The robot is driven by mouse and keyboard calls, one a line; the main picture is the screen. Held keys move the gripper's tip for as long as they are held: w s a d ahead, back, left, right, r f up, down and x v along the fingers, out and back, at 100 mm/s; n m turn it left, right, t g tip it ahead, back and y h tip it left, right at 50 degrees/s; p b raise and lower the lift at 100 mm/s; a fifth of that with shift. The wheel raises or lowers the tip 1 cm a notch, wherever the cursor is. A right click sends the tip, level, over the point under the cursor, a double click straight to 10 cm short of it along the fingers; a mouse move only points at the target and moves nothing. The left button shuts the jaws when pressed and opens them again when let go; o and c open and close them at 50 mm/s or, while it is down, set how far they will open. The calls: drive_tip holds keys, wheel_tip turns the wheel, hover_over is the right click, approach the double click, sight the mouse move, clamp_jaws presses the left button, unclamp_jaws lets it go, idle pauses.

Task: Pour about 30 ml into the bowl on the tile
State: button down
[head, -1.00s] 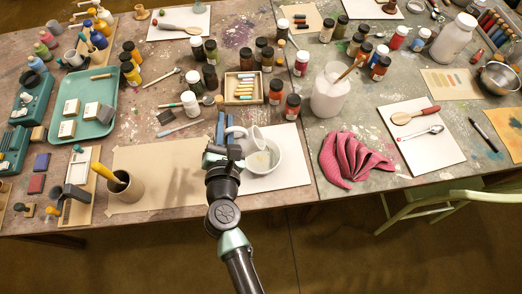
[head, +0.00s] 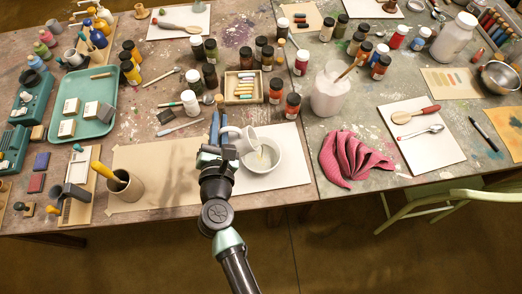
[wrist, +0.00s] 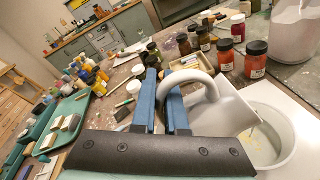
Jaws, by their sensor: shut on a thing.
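My gripper (head: 220,145) is shut on the handle of a white jug (head: 236,138). In the wrist view the blue fingers (wrist: 165,100) are on the handle, and the jug (wrist: 226,104) leans to the right with its mouth side over the bowl. The white bowl (head: 272,163) stands on a white tile (head: 292,175) at the table's front edge. It also shows in the wrist view (wrist: 284,150), with a little pale yellowish liquid inside. A thin pale streak shows between the jug's lip and the bowl. The amount of liquid is too small to read.
A crumpled red cloth (head: 352,160) lies right of the tile. A white pot with a brush (head: 328,95) and several dark and red jars (head: 292,106) stand behind. A tray of pastels (head: 243,87) sits behind the jug.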

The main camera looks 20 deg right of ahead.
drive_tip(key=shift+w+a, duration=0.15)
drive_tip(key=shift+a, duration=0.25)
idle(0.9)
drive_tip(key=n, duration=0.2)
drive_tip(key=a+n+h+b, duration=0.1)
drive_tip(key=a+n, duration=0.1)
drive_tip(key=n, duration=0.1)
drive_tip(key=shift+w+a+f+n+t+h+b, duration=0.25)
drive_tip(key=shift+w+f+n+t+h+b, duration=0.05)
drive_tip(key=shift+f+h+b, duration=0.1)
idle(1.5)
wheel_tip(320, 180, down, 6)
drive_tip(key=a+n+h+b, duration=0.1)
drive_tip(key=a+n+b, duration=0.1)
drive_tip(key=n+b, duration=0.3)
drive_tip(key=shift+w+a+n, duration=0.2)
drive_tip(key=shift+w+n, duration=0.2)
drive_tip(key=shift+n, duration=0.2)
